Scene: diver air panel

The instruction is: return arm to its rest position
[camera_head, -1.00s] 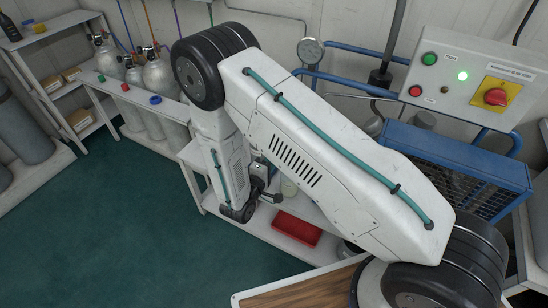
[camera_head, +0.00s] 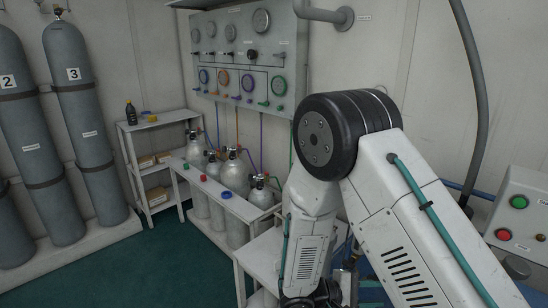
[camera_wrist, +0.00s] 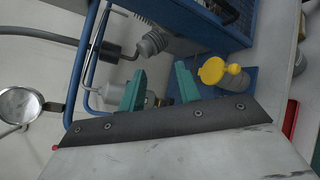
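My white arm with black joints stands bent in the right half of the head view, its elbow raised and its forearm pointing down. My gripper is at the lower edge there, mostly hidden by the arm. In the wrist view my gripper (camera_wrist: 160,72) shows two teal fingers, spread apart with nothing held between them. Blue piping and a grey fitting lie beyond the fingers.
A gauge panel (camera_head: 245,62) hangs on the back wall. Small cylinders stand in a white rack (camera_head: 213,187) left of my arm. A control box (camera_head: 522,215) is at the right. Tall grey cylinders (camera_head: 88,125) stand far left. Green floor (camera_head: 150,262) is clear at lower left.

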